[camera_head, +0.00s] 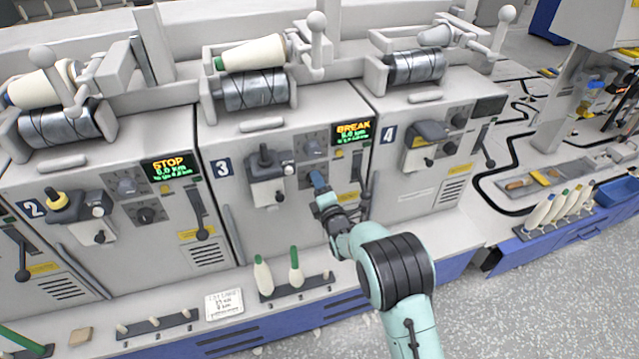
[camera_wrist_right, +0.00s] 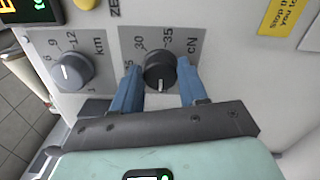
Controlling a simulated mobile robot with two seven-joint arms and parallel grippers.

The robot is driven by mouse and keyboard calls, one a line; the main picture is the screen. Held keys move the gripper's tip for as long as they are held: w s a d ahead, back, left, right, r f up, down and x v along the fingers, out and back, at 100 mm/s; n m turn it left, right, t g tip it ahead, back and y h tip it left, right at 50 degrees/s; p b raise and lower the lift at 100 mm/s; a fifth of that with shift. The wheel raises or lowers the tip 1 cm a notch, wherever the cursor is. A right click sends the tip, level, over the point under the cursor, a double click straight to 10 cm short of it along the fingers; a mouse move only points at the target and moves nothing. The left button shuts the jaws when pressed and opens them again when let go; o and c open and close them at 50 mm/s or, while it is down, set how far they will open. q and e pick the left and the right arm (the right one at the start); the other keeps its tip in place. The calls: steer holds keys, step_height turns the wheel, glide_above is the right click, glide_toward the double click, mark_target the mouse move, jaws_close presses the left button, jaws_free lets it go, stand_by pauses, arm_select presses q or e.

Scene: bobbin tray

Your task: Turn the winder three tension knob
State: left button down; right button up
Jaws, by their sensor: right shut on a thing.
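Winder three (camera_head: 223,167) is the middle grey machine, and its display (camera_head: 353,132) reads BREAK. Its tension knob (camera_wrist_right: 160,72) is a dark round knob with a white pointer on a plate marked cN, with 30 and 35 legible. My right gripper (camera_wrist_right: 158,85) has its blue fingers on either side of this knob, shut on it. In the head view the right gripper (camera_head: 318,182) reaches the lower knob plate of winder three and hides the knob. My left gripper is not in view.
A grey-blue length knob (camera_wrist_right: 70,72) marked km sits left of the tension knob. A yellow label (camera_wrist_right: 283,15) is at upper right. Bobbins (camera_head: 295,268) stand on a peg rack below winder three. Winder two (camera_head: 32,209) and winder four (camera_head: 388,136) flank it.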

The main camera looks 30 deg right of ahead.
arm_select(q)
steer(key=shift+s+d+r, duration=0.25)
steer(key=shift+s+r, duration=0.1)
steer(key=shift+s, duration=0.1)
arm_select(e)
steer(key=shift+n, duration=0.8)
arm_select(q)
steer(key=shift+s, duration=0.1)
arm_select(e)
steer(key=o, duration=1.1)
steer(key=shift+c, duration=0.2)
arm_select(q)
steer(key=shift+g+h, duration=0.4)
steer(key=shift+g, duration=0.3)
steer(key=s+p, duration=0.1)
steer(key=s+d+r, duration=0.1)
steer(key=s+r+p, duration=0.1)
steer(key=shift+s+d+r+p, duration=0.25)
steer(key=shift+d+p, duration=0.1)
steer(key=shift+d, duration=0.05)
arm_select(e)
steer(key=v, duration=1.3)
steer(key=shift+s, duration=0.15)
steer(key=shift+a, duration=0.1)
